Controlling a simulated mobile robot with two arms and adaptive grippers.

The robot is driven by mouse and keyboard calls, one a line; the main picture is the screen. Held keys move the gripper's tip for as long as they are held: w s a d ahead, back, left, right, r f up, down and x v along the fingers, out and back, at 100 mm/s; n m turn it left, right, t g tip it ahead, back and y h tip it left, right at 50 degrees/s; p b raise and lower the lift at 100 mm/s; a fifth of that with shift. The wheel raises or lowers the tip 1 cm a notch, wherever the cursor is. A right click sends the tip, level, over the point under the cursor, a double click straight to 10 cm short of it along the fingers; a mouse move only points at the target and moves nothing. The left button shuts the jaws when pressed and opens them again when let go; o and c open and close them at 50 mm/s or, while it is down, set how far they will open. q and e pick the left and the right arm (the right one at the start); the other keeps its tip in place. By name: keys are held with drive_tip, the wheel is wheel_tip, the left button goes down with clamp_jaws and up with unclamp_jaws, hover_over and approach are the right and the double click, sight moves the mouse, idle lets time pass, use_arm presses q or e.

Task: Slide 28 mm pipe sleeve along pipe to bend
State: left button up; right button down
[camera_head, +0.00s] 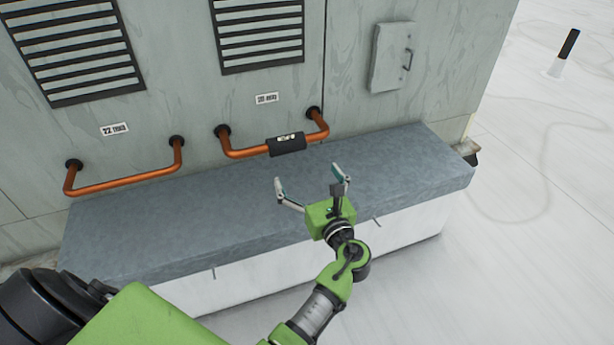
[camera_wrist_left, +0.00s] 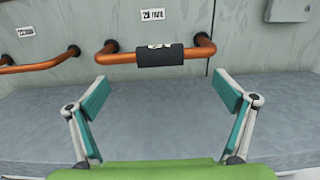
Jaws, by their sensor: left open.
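The black pipe sleeve (camera_head: 287,144) with a small pale label sits around the right copper pipe (camera_head: 245,153), on its level run near the right bend (camera_head: 323,131). In the left wrist view the sleeve (camera_wrist_left: 160,55) is ahead of the fingers, with bare pipe (camera_wrist_left: 125,59) to its left and a short bare length to its right. My left gripper (camera_head: 312,180) is open and empty above the grey ledge, in front of and apart from the sleeve. Its two fingers (camera_wrist_left: 161,97) also show wide apart in the left wrist view. My right gripper is not in view.
A second copper pipe (camera_head: 125,183) without a sleeve is on the wall at left. Vents (camera_head: 70,50) and a small hatch (camera_head: 392,57) are on the wall above. The grey ledge (camera_head: 190,225) below the pipes is clear. A dark post (camera_head: 569,43) stands far right.

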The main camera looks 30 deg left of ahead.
use_arm(q)
drive_tip(key=shift+a, duration=0.1)
drive_tip(key=b, duration=0.4)
approach(287, 141)
drive_tip(key=x, duration=0.6)
drive_tip(key=shift+w+a+f, duration=0.1)
drive_tip(key=shift+w+a, duration=0.1)
drive_tip(key=shift+w, duration=0.05)
drive_tip(key=shift+b+x, duration=0.35)
drive_tip(key=shift+x, duration=0.45)
drive_tip(key=shift+s, duration=0.1)
drive_tip(key=c, duration=1.2)
